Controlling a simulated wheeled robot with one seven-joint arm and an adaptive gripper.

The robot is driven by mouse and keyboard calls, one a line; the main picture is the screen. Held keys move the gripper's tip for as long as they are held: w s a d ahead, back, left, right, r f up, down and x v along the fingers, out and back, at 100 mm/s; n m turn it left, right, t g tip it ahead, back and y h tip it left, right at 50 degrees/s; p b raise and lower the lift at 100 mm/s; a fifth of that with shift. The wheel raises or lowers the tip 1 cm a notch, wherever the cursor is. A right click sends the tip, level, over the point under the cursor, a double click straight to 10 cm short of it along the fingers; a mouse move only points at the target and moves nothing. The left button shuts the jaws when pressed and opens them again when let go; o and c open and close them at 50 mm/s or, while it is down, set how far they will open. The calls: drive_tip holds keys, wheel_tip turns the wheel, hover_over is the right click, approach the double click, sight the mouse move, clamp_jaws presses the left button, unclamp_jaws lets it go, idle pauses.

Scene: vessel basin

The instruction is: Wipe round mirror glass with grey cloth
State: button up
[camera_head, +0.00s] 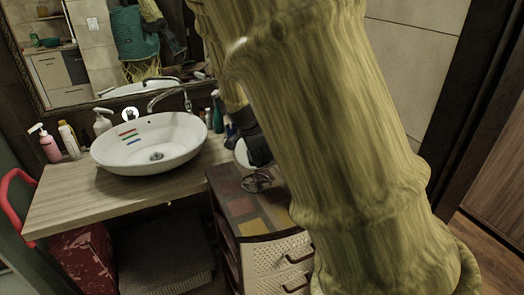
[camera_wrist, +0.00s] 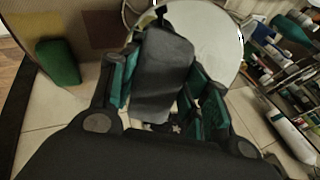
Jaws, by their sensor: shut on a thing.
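In the wrist view, my gripper (camera_wrist: 163,92) is shut on a dark grey cloth (camera_wrist: 165,62), held between its green-padded fingers. The round mirror glass (camera_wrist: 218,42) is a pale disc just beyond the cloth, which overlaps its left part. I cannot tell whether the cloth touches the glass. In the head view, my dark gripper (camera_head: 254,146) is in front of the round mirror (camera_head: 242,154), which shows as a pale sliver above the drawer cabinet. Its dark ornate base (camera_head: 257,181) is on the cabinet top. The cloth cannot be made out in the head view.
The drawer cabinet (camera_head: 240,207) has a patchwork top. Left of it, a white basin (camera_head: 150,146) stands on a wooden counter (camera_head: 75,196) with several bottles. A large wall mirror hangs behind. A green block (camera_wrist: 58,62) lies left in the wrist view. My arm covers the head view's right middle.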

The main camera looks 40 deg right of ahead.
sight(240, 145)
drive_tip(key=shift+w+a+p, duration=0.1)
drive_tip(key=shift+w+a, duration=0.35)
drive_tip(key=shift+w, duration=0.25)
drive_tip(key=shift+w+a+p, duration=0.1)
drive_tip(key=shift+w+a, duration=0.35)
drive_tip(key=shift+w, duration=0.25)
drive_tip(key=shift+w+a+p, duration=0.1)
drive_tip(key=shift+w+a, duration=0.35)
drive_tip(key=shift+w, duration=0.25)
drive_tip(key=shift+w, duration=0.1)
drive_tip(key=shift+w+a, duration=0.4)
drive_tip(key=shift+w, duration=0.2)
drive_tip(key=shift+w+a, duration=0.35)
drive_tip(key=shift+w, duration=0.2)
drive_tip(key=shift+w+d+r+p, duration=0.3)
drive_tip(key=shift+w+d+p, duration=0.1)
drive_tip(key=shift+d, duration=0.3)
drive_tip(key=shift+s+d, duration=0.4)
drive_tip(key=shift+s, duration=0.3)
drive_tip(key=shift+s+d, duration=0.35)
drive_tip(key=shift+s, duration=0.3)
drive_tip(key=shift+s+d, duration=0.1)
drive_tip(key=shift+s+d, duration=0.5)
drive_tip(key=shift+s, duration=0.3)
drive_tip(key=shift+s+d, duration=0.45)
drive_tip(key=shift+s, duration=0.3)
drive_tip(key=shift+s+d, duration=0.5)
drive_tip(key=shift+s, duration=0.3)
drive_tip(key=shift+w, duration=0.1)
